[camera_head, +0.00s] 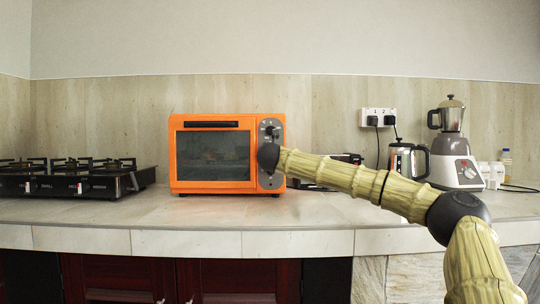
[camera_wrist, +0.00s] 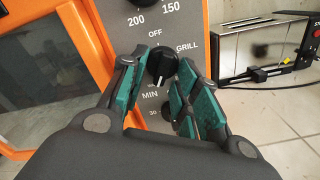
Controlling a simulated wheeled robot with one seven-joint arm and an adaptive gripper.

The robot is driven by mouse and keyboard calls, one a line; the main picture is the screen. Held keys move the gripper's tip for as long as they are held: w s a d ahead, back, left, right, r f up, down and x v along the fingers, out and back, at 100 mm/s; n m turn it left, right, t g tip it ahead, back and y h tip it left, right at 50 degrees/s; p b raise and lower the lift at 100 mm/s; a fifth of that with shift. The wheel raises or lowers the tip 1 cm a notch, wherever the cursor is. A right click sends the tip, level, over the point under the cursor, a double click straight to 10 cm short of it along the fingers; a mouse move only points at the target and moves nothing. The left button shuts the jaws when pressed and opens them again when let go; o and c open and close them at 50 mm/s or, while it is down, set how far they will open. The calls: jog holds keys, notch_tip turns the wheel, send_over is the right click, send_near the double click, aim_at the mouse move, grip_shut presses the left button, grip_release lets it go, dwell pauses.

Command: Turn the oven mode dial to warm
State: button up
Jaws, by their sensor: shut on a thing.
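The orange oven (camera_head: 213,152) stands on the counter, its glass door shut and its grey control panel (camera_head: 271,131) on the right. In the wrist view the black mode dial (camera_wrist: 160,64) sits between printed OFF above and GRILL at upper right. Its white pointer is near its lower side; the exact setting is unclear. My gripper (camera_wrist: 164,71) has its green-padded fingers on both sides of the dial and is shut on it. In the head view my arm's dark end covers the middle of the panel. A lower knob (camera_wrist: 172,110) is partly hidden behind the fingers.
A toaster (camera_wrist: 262,48) stands close to the oven's right. A kettle (camera_head: 408,160) and a blender (camera_head: 454,145) are farther right. A black gas stove (camera_head: 75,178) is at the left. The counter (camera_head: 180,207) in front of the oven is clear.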

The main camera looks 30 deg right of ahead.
jog(key=o, duration=0.9)
jog(key=shift+d, duration=0.2)
jog(key=shift+a, duration=0.1)
jog(key=shift+a, duration=0.1)
jog(key=v, duration=1.2)
jog(key=shift+f, duration=0.1)
jog(key=shift+w, duration=0.1)
